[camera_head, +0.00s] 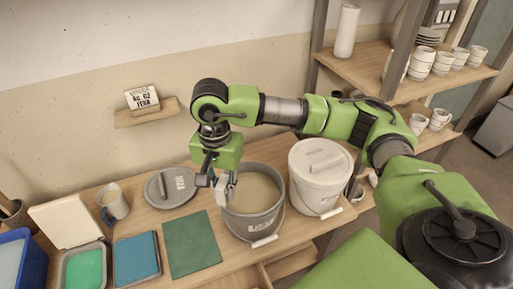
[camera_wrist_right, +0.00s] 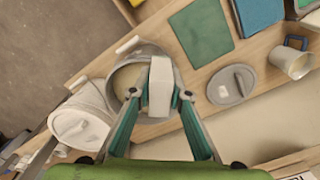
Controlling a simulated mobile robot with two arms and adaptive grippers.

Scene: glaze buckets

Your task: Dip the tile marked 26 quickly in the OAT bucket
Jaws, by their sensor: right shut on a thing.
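My right gripper (camera_head: 226,188) is shut on a pale, block-like tile (camera_wrist_right: 160,86), which also shows in the head view (camera_head: 221,192). No number on it can be read. The tile hangs upright over the left part of an open grey bucket (camera_head: 249,227) with beige glaze (camera_head: 258,192) in it. The wrist view shows the gripper (camera_wrist_right: 160,95) and tile covering part of this bucket (camera_wrist_right: 122,72). Whether the tile touches the glaze cannot be told. The bucket's front label is too small to read surely. My left gripper is not in view.
A lidded white bucket (camera_head: 318,178) stands right of the open one. A grey lid (camera_head: 170,187), a mug (camera_head: 113,203), a green board (camera_head: 191,245), a blue board (camera_head: 136,259) and a tray (camera_head: 86,268) lie to the left. A wall card (camera_head: 143,99) stands behind.

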